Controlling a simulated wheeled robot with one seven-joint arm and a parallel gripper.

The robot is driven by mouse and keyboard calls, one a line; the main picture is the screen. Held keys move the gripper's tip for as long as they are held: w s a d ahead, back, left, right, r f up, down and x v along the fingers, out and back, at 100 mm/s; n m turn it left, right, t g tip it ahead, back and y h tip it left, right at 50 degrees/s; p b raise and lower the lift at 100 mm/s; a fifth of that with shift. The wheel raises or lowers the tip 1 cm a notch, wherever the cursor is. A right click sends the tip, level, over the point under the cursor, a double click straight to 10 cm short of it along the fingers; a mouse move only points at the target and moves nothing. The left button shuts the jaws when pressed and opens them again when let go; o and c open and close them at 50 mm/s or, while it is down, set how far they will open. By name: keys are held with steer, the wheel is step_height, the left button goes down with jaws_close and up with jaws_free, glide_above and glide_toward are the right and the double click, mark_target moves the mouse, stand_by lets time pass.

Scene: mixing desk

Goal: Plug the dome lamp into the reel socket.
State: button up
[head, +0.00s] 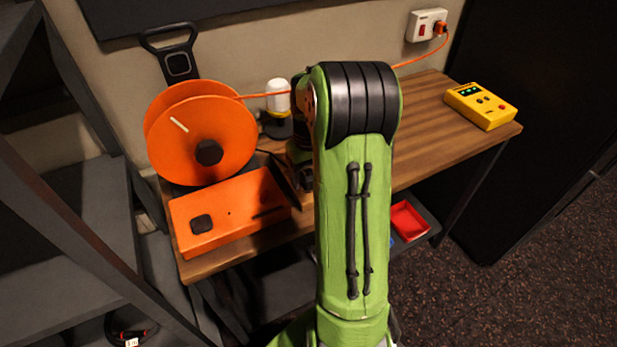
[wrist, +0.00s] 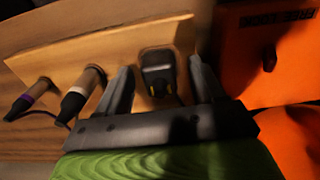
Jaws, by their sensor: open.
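The dome lamp (head: 278,95), with a white dome on a dark base, stands at the back of the desk beside the orange reel (head: 205,138). A dark square socket (head: 201,224) is on the orange reel box (head: 238,205). In the wrist view my gripper (wrist: 161,64) is open, its fingers on either side of a black plug (wrist: 157,62) with yellow marks, seated at a wooden rack (wrist: 110,47). I cannot tell whether the fingers touch it, or whether its cord leads to the lamp. My arm hides the middle of the desk in the head view.
Two other connectors, one with a tan band (wrist: 84,92) and one with a purple band (wrist: 35,96), stand in the rack. An orange cable runs to the wall outlet (head: 426,25). A yellow tester (head: 480,105) lies at the right; the desk (head: 428,140) nearby is clear.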

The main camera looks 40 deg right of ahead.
mark_target(309, 174)
jaws_close()
steer(key=shift+r+p, duration=2.6)
steer(key=shift+r, duration=0.45)
